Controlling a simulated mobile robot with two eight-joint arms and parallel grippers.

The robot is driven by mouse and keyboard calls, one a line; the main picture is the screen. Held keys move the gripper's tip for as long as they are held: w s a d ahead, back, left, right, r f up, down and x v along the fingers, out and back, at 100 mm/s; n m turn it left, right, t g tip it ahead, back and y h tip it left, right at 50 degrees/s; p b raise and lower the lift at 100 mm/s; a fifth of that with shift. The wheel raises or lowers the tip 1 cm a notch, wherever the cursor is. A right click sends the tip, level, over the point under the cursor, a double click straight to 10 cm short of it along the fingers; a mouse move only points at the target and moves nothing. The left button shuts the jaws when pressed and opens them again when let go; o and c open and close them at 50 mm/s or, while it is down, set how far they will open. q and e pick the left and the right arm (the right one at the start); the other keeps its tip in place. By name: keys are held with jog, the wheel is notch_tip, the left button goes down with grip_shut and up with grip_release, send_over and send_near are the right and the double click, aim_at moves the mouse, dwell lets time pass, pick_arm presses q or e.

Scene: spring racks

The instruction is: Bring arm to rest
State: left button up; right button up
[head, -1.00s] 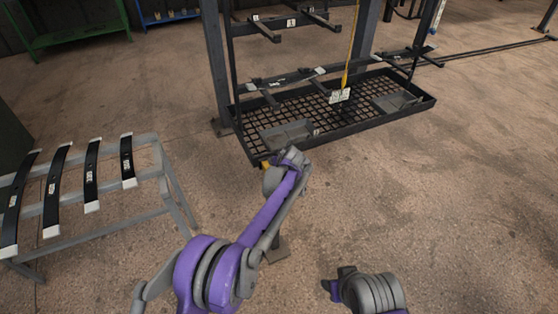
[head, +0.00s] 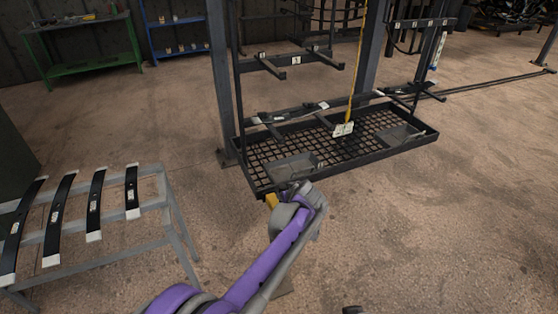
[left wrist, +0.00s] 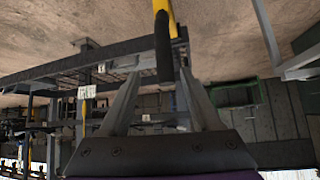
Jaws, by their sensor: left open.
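My left arm (head: 268,262), purple and grey, reaches from the bottom of the head view toward the front of the rack. Its gripper fingers are hidden there by the wrist. In the left wrist view, my left gripper (left wrist: 160,78) has its two grey fingers spread, with nothing clamped between them. A yellow and black bar (left wrist: 163,45) hangs in from the top of that view, in line with the gap; I cannot tell how far it is from the fingers. My right gripper is out of view.
A black rack with a mesh tray (head: 353,168) stands ahead, very near my left wrist in the picture. A yellow piece (head: 272,201) shows beside the wrist. A grey stand (head: 176,222) with several leaf springs is at left. A green bench (head: 92,77) stands behind. Floor at right is clear.

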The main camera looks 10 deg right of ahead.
pick_arm(q)
jog(key=s+a+r+g+p, duration=0.1)
jog(key=s+a+r+p, duration=0.1)
jog(key=s+a+r, duration=0.6)
jog(key=s+a+r+g+p, duration=0.1)
jog(key=s+a+r, duration=0.1)
jog(key=s+a, duration=0.8)
jog(key=s+a+f+g+p, duration=0.1)
jog(key=s+a+p, duration=0.1)
jog(key=s+a, duration=0.4)
jog(key=s+a+f+p, duration=0.1)
jog(key=s+a, duration=0.5)
jog(key=s, duration=0.8)
jog(key=shift+f+m+g+h+p, duration=0.3)
jog(key=shift+m+g+h+p, duration=0.05)
jog(key=shift+m+g+h, duration=0.05)
jog(key=shift+s, duration=0.1)
jog(key=shift+c, duration=1.1)
jog(key=shift+a, duration=0.1)
